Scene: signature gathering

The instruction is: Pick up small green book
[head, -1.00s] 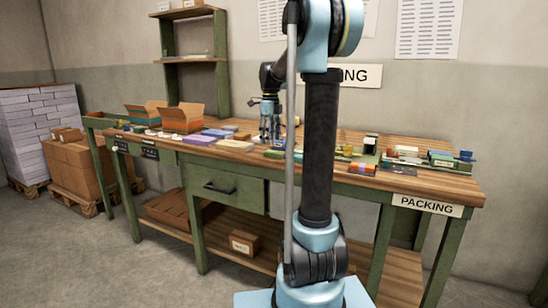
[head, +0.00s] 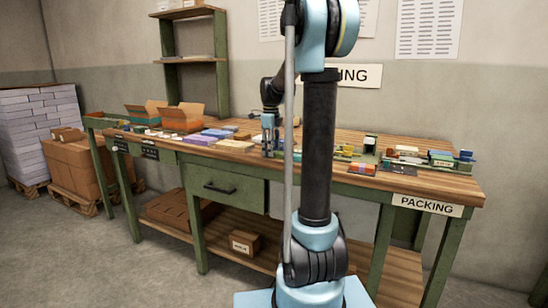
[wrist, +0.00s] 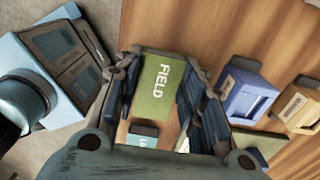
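A small green book (wrist: 163,77) with "FIELD" in white letters lies on the wooden tabletop in the wrist view. My gripper (wrist: 157,92) is open, with one dark finger along each long side of the book. The fingers overlap its edges in the picture; I cannot tell whether they touch it. The green book cannot be made out there.
In the wrist view a blue item (wrist: 246,97) and a tan item (wrist: 300,108) lie right of my gripper, with bare wood between. In the head view several books and small boxes line the table (head: 430,184). An open carton (head: 182,118) stands at left.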

